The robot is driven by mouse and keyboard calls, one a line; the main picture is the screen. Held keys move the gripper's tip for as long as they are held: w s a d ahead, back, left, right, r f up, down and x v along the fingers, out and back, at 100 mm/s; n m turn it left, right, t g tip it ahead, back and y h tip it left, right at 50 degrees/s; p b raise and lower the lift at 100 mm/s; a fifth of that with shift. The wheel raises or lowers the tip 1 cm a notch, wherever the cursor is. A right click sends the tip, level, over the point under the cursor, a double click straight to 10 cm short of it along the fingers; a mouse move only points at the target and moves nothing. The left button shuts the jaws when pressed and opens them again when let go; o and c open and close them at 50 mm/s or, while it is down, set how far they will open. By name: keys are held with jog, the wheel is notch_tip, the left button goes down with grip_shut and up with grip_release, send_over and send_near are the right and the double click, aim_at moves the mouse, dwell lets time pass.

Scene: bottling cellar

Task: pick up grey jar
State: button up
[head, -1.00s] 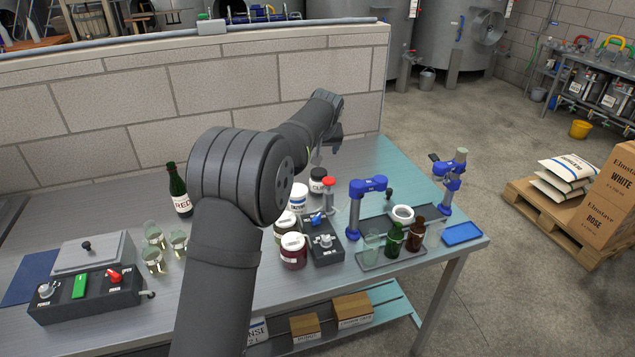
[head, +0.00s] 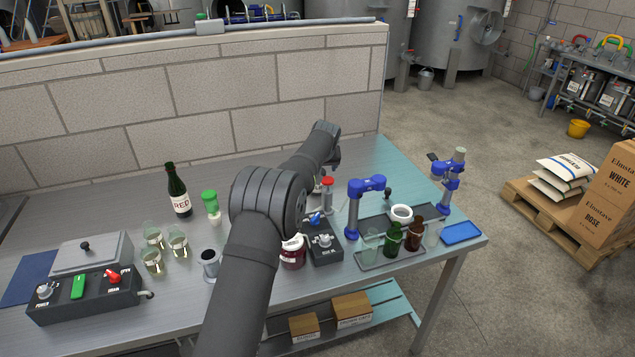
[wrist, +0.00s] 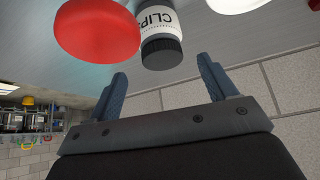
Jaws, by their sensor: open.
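The grey jar (wrist: 160,30), with a dark grey lid and a white label reading "CLIP", shows at the top middle of the wrist view. In the head view it is mostly hidden behind my arm. My gripper (wrist: 162,75) is open and empty, its two blue-grey fingers wide apart. In the wrist picture the jar's lid lies just beyond the gap between the fingertips, apart from both. In the head view my gripper (head: 336,160) is largely hidden behind my own wrist, over the back of the table.
A red-topped tool (head: 328,192) stands close beside the jar; its red top (wrist: 97,32) is near the left finger in the wrist view. A white round top (wrist: 236,3) is at the right. A blue stand (head: 354,205) and a bottle tray (head: 375,264) are nearby. A wall (head: 260,100) stands behind.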

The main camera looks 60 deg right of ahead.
jog(key=shift+x, duration=2.6)
jog(key=shift+w+d+r, duration=0.1)
jog(key=shift+w, duration=0.1)
jog(key=c, duration=1.3)
notch_tip(320, 180, up, 12)
jog(key=w+a, duration=1.2)
jog(key=shift+w+a, duration=0.35)
jog(key=shift+w, duration=0.05)
